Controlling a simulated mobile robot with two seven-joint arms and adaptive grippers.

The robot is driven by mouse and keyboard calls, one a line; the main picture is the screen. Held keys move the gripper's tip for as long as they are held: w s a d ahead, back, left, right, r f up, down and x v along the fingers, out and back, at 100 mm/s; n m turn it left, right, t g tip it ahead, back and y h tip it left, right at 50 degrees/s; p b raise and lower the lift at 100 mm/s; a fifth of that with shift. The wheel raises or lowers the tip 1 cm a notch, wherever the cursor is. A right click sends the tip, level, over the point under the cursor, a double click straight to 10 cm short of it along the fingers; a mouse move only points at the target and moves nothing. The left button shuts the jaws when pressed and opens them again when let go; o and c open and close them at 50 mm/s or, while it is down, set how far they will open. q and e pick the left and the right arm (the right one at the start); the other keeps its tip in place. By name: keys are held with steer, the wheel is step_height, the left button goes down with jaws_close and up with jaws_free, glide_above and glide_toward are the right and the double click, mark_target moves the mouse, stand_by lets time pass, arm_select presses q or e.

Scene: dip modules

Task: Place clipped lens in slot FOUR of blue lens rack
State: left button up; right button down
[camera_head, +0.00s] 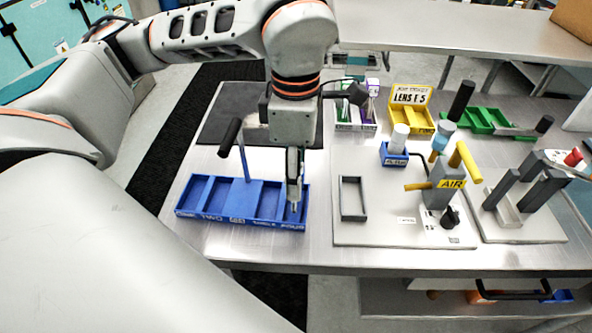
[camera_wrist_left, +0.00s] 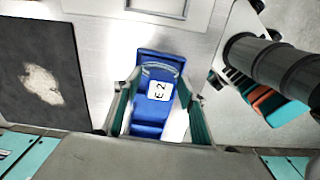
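The blue lens rack (camera_head: 207,211) lies at the left of the metal table, its slots in a row. In the head view my left gripper (camera_head: 294,207) points down at the rack's right end slot, its tips within or just over it. In the left wrist view my left gripper (camera_wrist_left: 161,90) has its two green-padded fingers apart over the blue rack (camera_wrist_left: 147,129). Between them show a pale curved rim (camera_wrist_left: 160,68), perhaps the lens, and a white label (camera_wrist_left: 160,90) reading E2. I cannot tell whether the fingers touch the rim. My right gripper is out of view.
A dark rectangular frame (camera_head: 352,198) stands on a light plate right of the rack. An AIR stand (camera_head: 440,190) is beyond it. Yellow (camera_head: 410,115) and green trays stand at the back. A black handle (camera_head: 231,137) on a post rises near the rack's back.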

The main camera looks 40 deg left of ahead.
arm_select(q)
step_height(320, 180, up, 12)
steer(key=shift+r+p, duration=0.2)
steer(key=shift+p, duration=0.2)
stand_by(0.7)
